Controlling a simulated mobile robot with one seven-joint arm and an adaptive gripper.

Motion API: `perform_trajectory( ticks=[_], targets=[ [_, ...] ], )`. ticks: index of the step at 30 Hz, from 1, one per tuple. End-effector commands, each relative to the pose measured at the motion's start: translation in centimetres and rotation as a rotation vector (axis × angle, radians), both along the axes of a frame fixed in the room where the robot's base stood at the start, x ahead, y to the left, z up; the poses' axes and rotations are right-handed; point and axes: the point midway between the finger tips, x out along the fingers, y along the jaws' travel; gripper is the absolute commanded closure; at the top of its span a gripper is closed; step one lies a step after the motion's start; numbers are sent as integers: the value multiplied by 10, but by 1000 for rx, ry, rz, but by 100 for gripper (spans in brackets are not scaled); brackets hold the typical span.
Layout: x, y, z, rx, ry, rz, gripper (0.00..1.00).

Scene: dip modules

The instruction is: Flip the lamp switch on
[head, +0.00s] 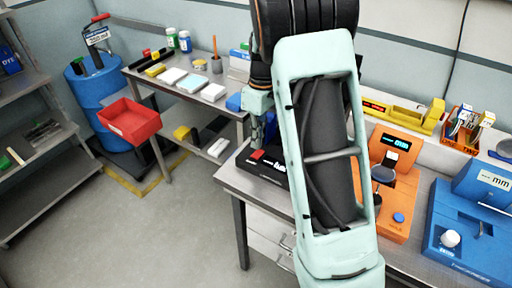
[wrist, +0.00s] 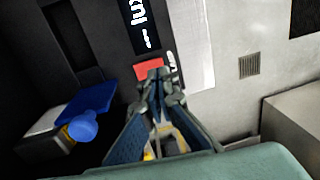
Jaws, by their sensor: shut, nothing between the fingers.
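A black device with a lit display (wrist: 140,22) and a red switch (wrist: 149,68) fills the upper middle of the wrist view. In the head view the black device (head: 270,176) sits at the left end of the near bench, with its red switch (head: 257,155) showing beside my arm. My gripper (wrist: 152,72) is shut and empty, its fingertips at the lower edge of the red switch. They overlap it in the picture; I cannot tell whether they touch. The fingertips hide part of the switch, and its on or off position is not clear. No lamp is clearly identifiable.
An orange device (head: 397,190) and a blue device (head: 470,235) stand right of my arm on the same bench. In the wrist view a blue block with a blue knob (wrist: 83,127) lies left of my gripper. A red bin (head: 130,120) is beside the back bench. Open floor lies left.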

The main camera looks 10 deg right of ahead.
Motion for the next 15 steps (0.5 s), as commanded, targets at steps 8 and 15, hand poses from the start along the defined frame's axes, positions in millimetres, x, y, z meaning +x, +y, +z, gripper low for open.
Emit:
perform_trajectory(
  ticks=[8,15],
  targets=[
    [-3,3,-28,0,1,1,100],
    [-3,3,-31,1,-1,0,100]
  ],
)
